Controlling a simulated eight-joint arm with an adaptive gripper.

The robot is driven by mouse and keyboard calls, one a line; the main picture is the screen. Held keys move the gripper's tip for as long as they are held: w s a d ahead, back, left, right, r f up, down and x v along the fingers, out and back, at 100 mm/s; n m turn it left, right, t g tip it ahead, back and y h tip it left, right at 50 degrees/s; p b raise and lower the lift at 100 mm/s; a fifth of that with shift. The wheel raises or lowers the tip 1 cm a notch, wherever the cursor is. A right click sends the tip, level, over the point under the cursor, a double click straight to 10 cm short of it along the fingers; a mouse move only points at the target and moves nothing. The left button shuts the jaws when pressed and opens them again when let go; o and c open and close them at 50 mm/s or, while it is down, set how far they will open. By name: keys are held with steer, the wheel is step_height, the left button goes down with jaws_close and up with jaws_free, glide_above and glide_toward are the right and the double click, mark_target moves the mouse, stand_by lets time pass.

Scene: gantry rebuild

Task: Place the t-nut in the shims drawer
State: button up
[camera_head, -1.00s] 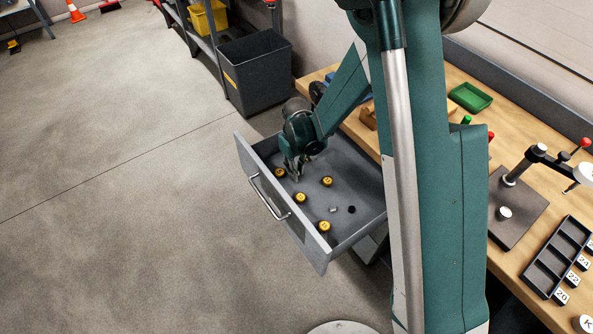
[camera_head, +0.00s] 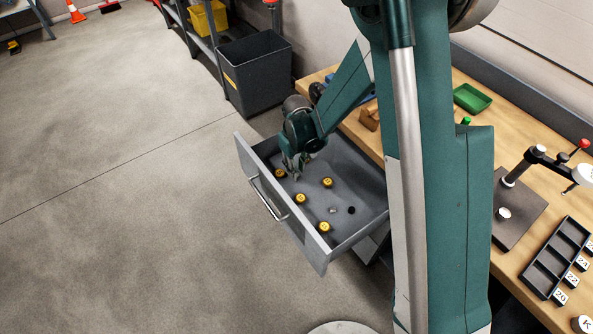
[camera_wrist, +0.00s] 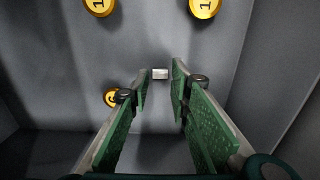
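The shims drawer (camera_head: 268,150) is a grey drawer pulled out from the bench, open at the top. My gripper (camera_head: 296,176) reaches down inside it at its far left end. In the wrist view my gripper (camera_wrist: 161,75) has its two green-padded fingers apart. A small pale metal block (camera_wrist: 160,73), which looks like the t-nut, shows between the fingertips, with a gap on each side. I cannot tell whether it lies on the drawer floor. In the head view my gripper hides that spot.
Several yellow numbered discs (camera_head: 325,227) lie in the drawer, one close beside a finger in the wrist view (camera_wrist: 110,97). A small light piece (camera_head: 333,210) and a dark round spot (camera_head: 351,210) are nearer its right end. Drawer walls surround my gripper closely.

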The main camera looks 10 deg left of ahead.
step_height(320, 180, up, 11)
steer(key=p, duration=0.2)
steer(key=shift+f, duration=0.2)
stand_by(0.7)
steer(key=s+d+r+m+t, duration=0.2)
steer(key=s+d+r, duration=0.1)
steer(key=d+r, duration=0.75)
steer(key=s+d+r+m+t, duration=0.15)
steer(key=s+d+r, duration=0.25)
steer(key=d+r, duration=0.6)
steer(key=s+d+r+m+t, duration=0.2)
steer(key=s+d+r, duration=0.1)
steer(key=s+d, duration=0.4)
steer(key=s+d+r+m+t, duration=0.1)
steer(key=s+d+r+m, duration=0.2)
steer(key=s+d, duration=0.4)
steer(key=shift+s+r+t, duration=0.35)
steer(key=shift+s+r, duration=0.35)
steer(key=shift+s, duration=0.35)
